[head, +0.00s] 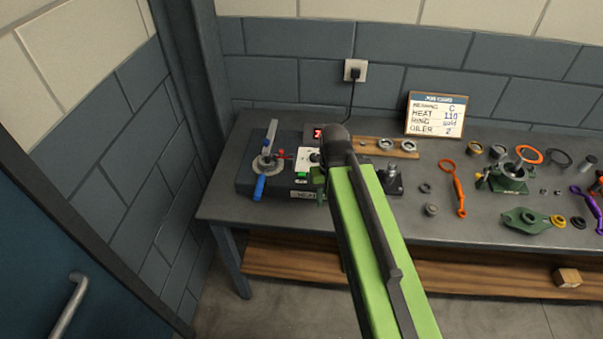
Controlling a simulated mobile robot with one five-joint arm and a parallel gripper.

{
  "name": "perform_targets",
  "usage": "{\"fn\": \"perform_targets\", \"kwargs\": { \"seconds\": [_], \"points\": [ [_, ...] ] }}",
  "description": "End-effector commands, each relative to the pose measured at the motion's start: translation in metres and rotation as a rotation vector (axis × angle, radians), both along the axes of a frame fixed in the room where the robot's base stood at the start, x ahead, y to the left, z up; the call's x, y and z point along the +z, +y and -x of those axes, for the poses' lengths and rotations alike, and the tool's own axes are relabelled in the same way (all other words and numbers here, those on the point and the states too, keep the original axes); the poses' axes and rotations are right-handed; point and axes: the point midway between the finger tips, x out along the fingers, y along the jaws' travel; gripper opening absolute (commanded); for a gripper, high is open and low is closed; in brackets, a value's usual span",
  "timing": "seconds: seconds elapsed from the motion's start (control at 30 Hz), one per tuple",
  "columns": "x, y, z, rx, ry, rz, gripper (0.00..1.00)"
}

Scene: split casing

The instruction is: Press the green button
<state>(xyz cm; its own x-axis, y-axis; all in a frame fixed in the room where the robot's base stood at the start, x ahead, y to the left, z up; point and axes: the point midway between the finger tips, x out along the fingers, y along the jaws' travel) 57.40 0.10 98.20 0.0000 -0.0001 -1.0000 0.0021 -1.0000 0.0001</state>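A small green button (302,174) shows on the front of a dark heater box (245,180) at the left end of the workbench. The box also carries a white panel (305,157) and a red lit display (317,133), which is partly covered. My green arm reaches up from the bottom and ends over the right side of the box. A dark green piece (319,180) below the arm's dark end, just right of the button, looks like part of my gripper. Its fingertips cannot be made out, and I cannot tell whether it touches anything.
Right of my arm are a wooden strip with rings (372,146), a job card (436,114), an orange tool (457,190) and several loose parts. A black cord runs to a wall socket (355,70).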

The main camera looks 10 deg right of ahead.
Motion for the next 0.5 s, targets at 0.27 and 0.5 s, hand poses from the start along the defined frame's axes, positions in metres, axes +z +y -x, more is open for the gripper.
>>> {"fn": "perform_targets", "kwargs": {
  "seconds": [0.27, 0.5],
  "points": [
    [0.0000, 0.0000, 0.0000, 0.000, 0.000, 0.000, 0.00],
    [0.0000, 0.0000, 0.0000, 0.000, 0.000, 0.000, 0.00]
  ]
}}
